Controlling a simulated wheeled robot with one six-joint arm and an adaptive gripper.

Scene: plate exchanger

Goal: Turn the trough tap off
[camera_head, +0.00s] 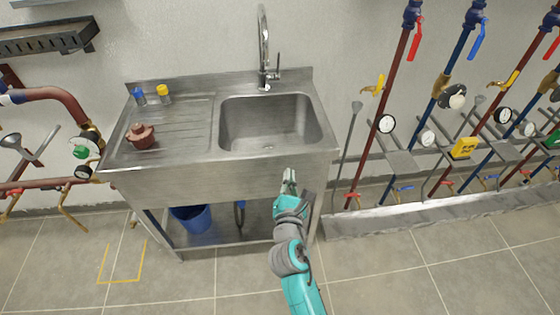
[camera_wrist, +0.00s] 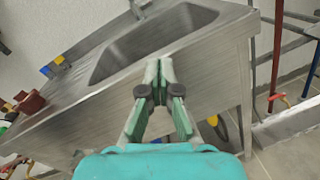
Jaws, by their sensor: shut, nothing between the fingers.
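The trough is a steel sink (camera_head: 318,138) with a drainboard on its left. The trough tap (camera_head: 264,50) is a tall chrome gooseneck at the back of the basin, with a slim lever (camera_head: 278,66) standing upright on its right side. No water stream is visible. In the wrist view only the tap's base (camera_wrist: 138,9) shows at the top edge. My gripper (camera_head: 289,178) is shut and empty in front of the sink's front edge, well short of the tap. In the wrist view its fingertips (camera_wrist: 159,62) meet in front of the basin.
A reddish-brown part (camera_head: 141,136) sits on the drainboard, with a blue item (camera_head: 138,95) and a yellow item (camera_head: 163,93) behind it. A blue bucket (camera_head: 191,218) is on the lower shelf. Pipes with gauges stand at both sides. The air above the basin is clear.

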